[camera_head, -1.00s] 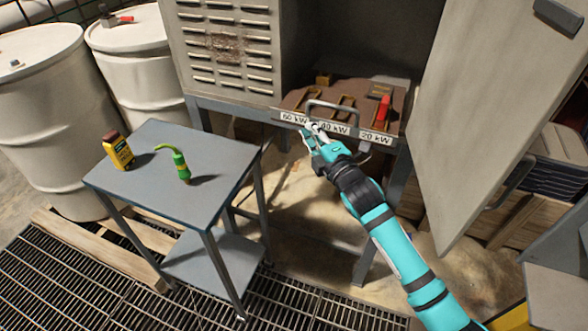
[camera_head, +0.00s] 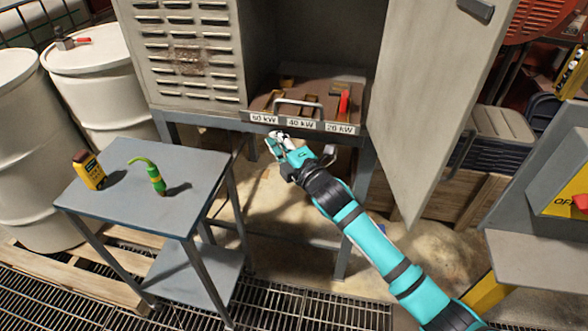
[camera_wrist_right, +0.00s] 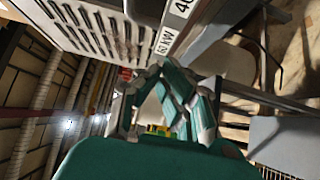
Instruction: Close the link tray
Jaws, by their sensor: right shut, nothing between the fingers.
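The link tray (camera_head: 278,117) sits low in the open cabinet, its front labelled 60 kW, 40 kW and 20 kW, with a metal bar handle (camera_head: 300,102). Inside it are brownish link pieces and one red piece (camera_head: 344,103). Whether the tray is fully in, I cannot tell. My right gripper (camera_head: 272,140) is shut and empty, just below the 60 kW label and apart from the handle. The tray's labels (camera_wrist_right: 168,40) also show at the top of the right wrist view, beyond the gripper. My left gripper is not in view.
The cabinet door (camera_head: 425,100) stands open at right. A grey console (camera_head: 545,190) is at right.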

